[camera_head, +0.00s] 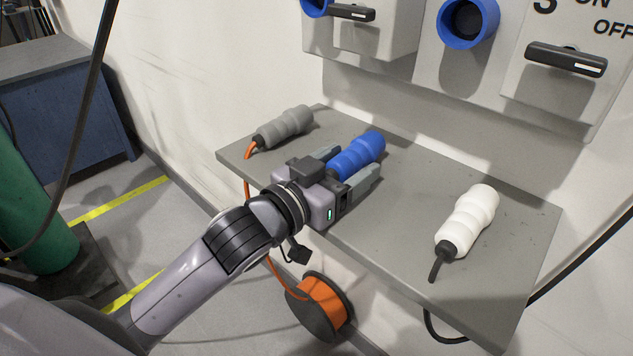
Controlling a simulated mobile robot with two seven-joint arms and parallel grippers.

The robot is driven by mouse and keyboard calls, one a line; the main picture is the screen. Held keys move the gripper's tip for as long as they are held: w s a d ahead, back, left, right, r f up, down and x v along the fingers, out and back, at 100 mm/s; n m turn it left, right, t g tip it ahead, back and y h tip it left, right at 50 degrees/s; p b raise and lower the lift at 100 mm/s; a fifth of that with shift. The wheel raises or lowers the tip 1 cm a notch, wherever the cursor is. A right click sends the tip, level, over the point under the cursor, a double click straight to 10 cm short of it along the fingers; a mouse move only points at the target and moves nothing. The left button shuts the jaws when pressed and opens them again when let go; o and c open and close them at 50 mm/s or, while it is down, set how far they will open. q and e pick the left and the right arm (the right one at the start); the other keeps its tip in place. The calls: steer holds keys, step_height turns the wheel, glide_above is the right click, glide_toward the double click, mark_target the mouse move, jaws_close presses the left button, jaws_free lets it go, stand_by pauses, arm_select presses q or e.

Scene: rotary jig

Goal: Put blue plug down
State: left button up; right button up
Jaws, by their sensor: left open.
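The blue plug (359,153) lies on the grey shelf (400,225), between a grey plug and a white plug. My left gripper (350,172) is open, with one finger on each side of the blue plug's near end. A gap shows between the right finger and the plug; contact on the left side cannot be told. The plug's near end and its cable are hidden by the gripper. My right gripper is not in view.
The grey plug (285,127) with an orange cable lies at the shelf's left. The white plug (469,219) lies at the right. Wall boxes with blue sockets (468,22) and black handles (566,60) hang above. An orange cable reel (322,304) stands below.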

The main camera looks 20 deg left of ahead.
arm_select(q)
steer(key=v, duration=0.8)
steer(key=shift+p+v, duration=1.65)
steer(key=shift+p, duration=0.5)
